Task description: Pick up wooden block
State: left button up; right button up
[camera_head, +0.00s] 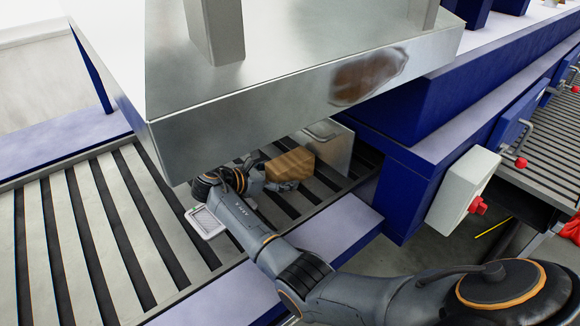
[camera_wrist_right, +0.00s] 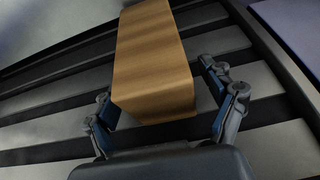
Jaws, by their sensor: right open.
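The wooden block (camera_head: 291,165) lies on the slatted bed under the metal gantry housing in the head view. In the right wrist view the block (camera_wrist_right: 153,62) is a long brown piece with wood grain, its near end between my fingers. My right gripper (camera_wrist_right: 166,112) is open, with one finger on each side of the block. A gap shows between the block and the right finger; the left finger is close to its side. In the head view my right gripper (camera_head: 255,178) is partly hidden by its own wrist. My left gripper is not in view.
The metal gantry housing (camera_head: 290,105) hangs low over my right arm. A silver box (camera_head: 335,145) stands just behind the block. The slatted bed (camera_head: 90,220) is clear to the left. A grey control box with a red knob (camera_head: 477,205) is at right.

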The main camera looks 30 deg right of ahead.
jog(key=shift+x, duration=1.15)
jog(key=shift+a, duration=0.1)
jog(key=c, duration=1.5)
jog(key=shift+r, duration=0.1)
jog(key=shift+r, duration=0.1)
